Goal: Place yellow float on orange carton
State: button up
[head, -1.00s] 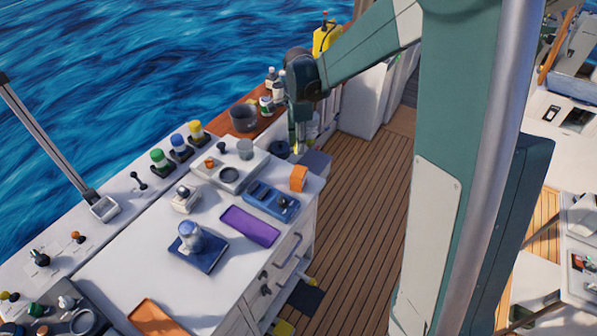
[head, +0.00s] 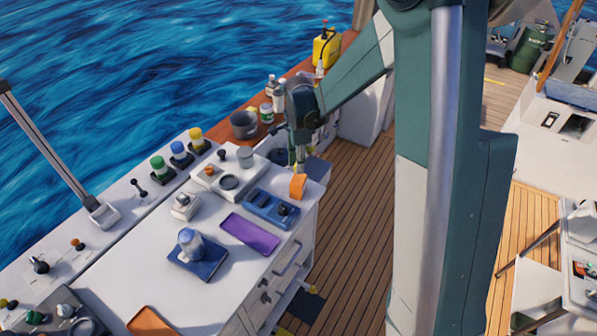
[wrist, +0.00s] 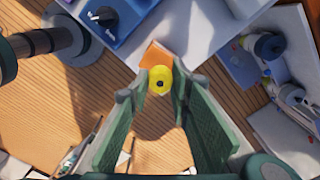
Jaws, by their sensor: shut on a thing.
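The yellow float (wrist: 160,79) is round with a dark spot in its middle, and it sits between my fingertips in the wrist view. My gripper (wrist: 159,88) is shut on it; the gripper also shows in the head view (head: 300,164). The orange carton (head: 298,187) stands at the right corner of the white counter. In the wrist view the carton (wrist: 154,55) lies just beyond the float, which partly covers it. The float looks above or beside the carton; whether they touch I cannot tell.
A blue switch box (head: 271,208) stands next to the carton on the white counter (head: 215,285), with a purple tray (head: 249,233) nearby. A grey bin (head: 244,125) and bottles stand on the ledge behind. The wooden deck (head: 350,220) drops away to the right.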

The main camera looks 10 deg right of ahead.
jog(key=shift+f, duration=2.05)
jog(key=shift+f, duration=0.2)
jog(key=o, duration=0.7)
jog(key=shift+r, duration=0.3)
jog(key=shift+r, duration=5.95)
